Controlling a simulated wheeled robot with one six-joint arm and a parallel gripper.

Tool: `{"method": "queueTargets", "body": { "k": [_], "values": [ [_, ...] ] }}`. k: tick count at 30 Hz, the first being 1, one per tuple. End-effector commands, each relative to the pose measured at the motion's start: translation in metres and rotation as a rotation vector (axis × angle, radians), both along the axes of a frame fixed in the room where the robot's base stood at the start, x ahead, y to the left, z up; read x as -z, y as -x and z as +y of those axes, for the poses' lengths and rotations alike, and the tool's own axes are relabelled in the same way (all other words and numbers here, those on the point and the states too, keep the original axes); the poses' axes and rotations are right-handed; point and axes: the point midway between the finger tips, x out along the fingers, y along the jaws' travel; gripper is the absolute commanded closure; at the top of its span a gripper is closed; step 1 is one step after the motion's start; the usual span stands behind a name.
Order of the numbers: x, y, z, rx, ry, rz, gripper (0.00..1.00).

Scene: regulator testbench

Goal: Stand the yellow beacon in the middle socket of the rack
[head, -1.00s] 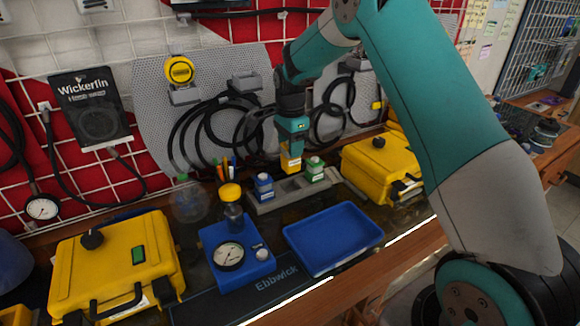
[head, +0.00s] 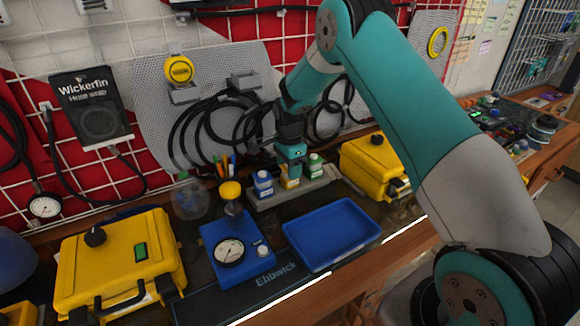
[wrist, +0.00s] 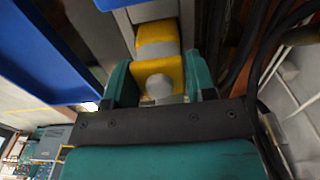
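The yellow beacon (head: 291,183) is at the middle of the grey rack (head: 266,203), between a blue beacon (head: 263,183) and a green beacon (head: 315,166). It looks upright and low at the middle socket, but its foot is hard to see, so I cannot tell whether it is fully seated. My gripper (head: 291,162) comes down from above onto the yellow beacon. In the wrist view the two teal fingers of my gripper (wrist: 160,82) close on both sides of the yellow beacon (wrist: 158,68), with its white round top between them.
A blue tray (head: 333,262) lies in front of the rack. A blue gauge block (head: 240,262) stands left of it. Yellow cases (head: 122,258) (head: 378,163) flank the bench. Black hoses hang on the wall panel close behind the rack.

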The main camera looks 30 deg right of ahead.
Motion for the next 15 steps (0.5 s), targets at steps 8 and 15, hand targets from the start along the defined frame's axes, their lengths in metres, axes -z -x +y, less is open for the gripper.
{"method": "queueTargets", "body": {
  "k": [8,15],
  "values": [
    [0.0,0.0,0.0,0.0,0.0,0.001,0.28],
    [-0.013,-0.001,0.0,0.0,0.0,-0.002,0.28]
  ]
}}
